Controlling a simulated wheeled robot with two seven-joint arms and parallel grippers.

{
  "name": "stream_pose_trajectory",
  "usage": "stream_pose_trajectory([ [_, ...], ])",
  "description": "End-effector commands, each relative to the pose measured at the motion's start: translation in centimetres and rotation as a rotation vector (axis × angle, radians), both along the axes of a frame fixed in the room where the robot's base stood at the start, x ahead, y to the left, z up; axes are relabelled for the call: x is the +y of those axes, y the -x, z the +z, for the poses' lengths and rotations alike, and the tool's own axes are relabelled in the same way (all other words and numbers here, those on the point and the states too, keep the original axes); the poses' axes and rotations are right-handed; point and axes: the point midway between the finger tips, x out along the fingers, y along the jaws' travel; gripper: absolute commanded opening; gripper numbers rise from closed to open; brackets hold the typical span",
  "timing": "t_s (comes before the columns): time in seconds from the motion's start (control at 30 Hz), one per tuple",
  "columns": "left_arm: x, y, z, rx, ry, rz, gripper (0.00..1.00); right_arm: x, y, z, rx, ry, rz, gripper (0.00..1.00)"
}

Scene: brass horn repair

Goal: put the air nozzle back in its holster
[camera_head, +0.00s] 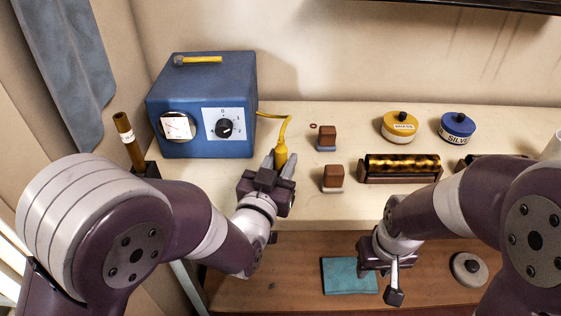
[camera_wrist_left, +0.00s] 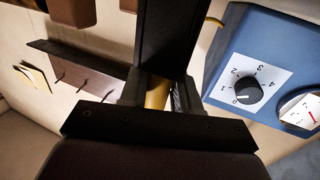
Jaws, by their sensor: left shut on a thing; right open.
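The yellow air nozzle (camera_head: 281,153) stands roughly upright over the cream bench top, with a yellow hose (camera_head: 284,121) running back toward the blue box (camera_head: 203,105). My left gripper (camera_head: 281,165) is shut on it. In the left wrist view the nozzle (camera_wrist_left: 157,93) shows as a yellow patch between the dark fingers; its lower end is hidden. I cannot clearly make out a holster. My right gripper (camera_head: 385,276) is open and empty near the teal cloth (camera_head: 345,275) on the lower wooden shelf.
A brown rod (camera_head: 128,139) stands left of the blue box. Two brown blocks (camera_head: 327,136) (camera_head: 333,177), a roller (camera_head: 402,168), and yellow (camera_head: 399,126) and blue (camera_head: 457,127) tins stand on the right. A round grey-topped item (camera_head: 468,268) lies on the shelf.

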Motion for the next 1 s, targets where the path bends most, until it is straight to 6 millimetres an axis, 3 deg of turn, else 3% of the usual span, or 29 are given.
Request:
stream_pose_trajectory([
  [0.27, 0.0, 0.0, -0.8, 0.000, 0.000, 0.000, 0.01, 0.0, 0.0, -0.8, 0.000, 0.000, 0.000, 0.40],
  [0.3, 0.0, 0.0, -0.7, 0.000, 0.000, 0.000, 0.44, 0.0, 0.0, -0.6, 0.000, 0.000, 0.000, 0.40],
  [0.37, 0.0, 0.0, -0.7, 0.001, 0.000, 0.000, 0.61, 0.0, 0.0, -0.6, 0.000, 0.000, 0.000, 0.40],
  [0.73, 0.2, 0.7, -0.7, 0.002, -0.001, -0.001, 0.61, 0.0, 0.0, -0.6, 0.000, 0.000, 0.000, 0.40],
  [1.0, 1.8, 5.8, -0.6, 0.001, 0.000, -0.004, 0.61, 0.0, 0.0, -0.4, 0.000, 0.000, 0.000, 0.40],
])
